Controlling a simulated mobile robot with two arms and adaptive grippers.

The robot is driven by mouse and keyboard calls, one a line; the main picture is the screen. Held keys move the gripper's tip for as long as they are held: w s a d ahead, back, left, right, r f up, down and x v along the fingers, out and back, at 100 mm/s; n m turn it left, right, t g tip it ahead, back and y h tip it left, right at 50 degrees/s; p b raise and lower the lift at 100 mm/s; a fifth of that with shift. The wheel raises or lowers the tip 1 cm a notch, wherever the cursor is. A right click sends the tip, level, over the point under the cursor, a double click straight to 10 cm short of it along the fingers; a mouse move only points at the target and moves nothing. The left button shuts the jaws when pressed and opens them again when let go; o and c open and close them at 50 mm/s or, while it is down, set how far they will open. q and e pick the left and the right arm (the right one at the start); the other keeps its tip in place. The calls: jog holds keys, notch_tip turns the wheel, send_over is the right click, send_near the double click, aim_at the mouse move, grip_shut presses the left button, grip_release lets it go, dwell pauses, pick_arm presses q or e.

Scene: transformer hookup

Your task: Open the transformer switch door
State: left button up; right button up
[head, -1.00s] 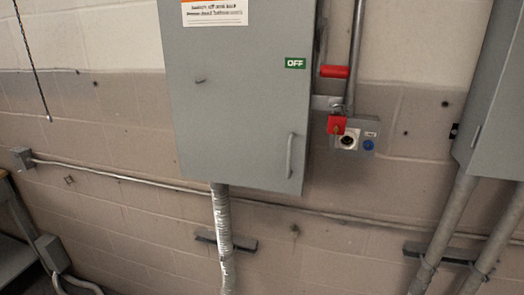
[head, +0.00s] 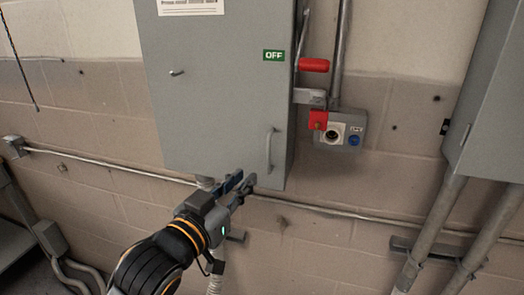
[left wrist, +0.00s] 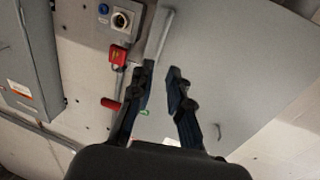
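The grey transformer switch door (head: 215,110) is the front of a wall box and looks shut, with a green OFF label near its right edge. Its grey bar handle (head: 270,152) is upright at the lower right. My left gripper (head: 240,182) is open and empty, just below and left of the handle, near the box's bottom edge and apart from the handle. The left wrist view shows the door (left wrist: 240,70) turned about, with a gap between the two fingers (left wrist: 162,75). My right gripper is not in view.
A red lever grip (head: 314,65), a red lock piece (head: 318,121) and a small grey box with a blue round part (head: 353,140) sit right of the door. Another grey cabinet (head: 490,110) is at far right. Conduit (head: 330,213) runs along the wall below.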

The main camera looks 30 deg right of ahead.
aim_at(268, 155)
pick_arm(q)
jog(key=p+x, duration=0.3)
jog(key=x, duration=0.7)
jog(key=shift+d, duration=0.2)
jog(key=shift+p+x, duration=0.3)
jog(key=shift+x, duration=0.45)
jog(key=shift+w, duration=0.1)
grip_shut()
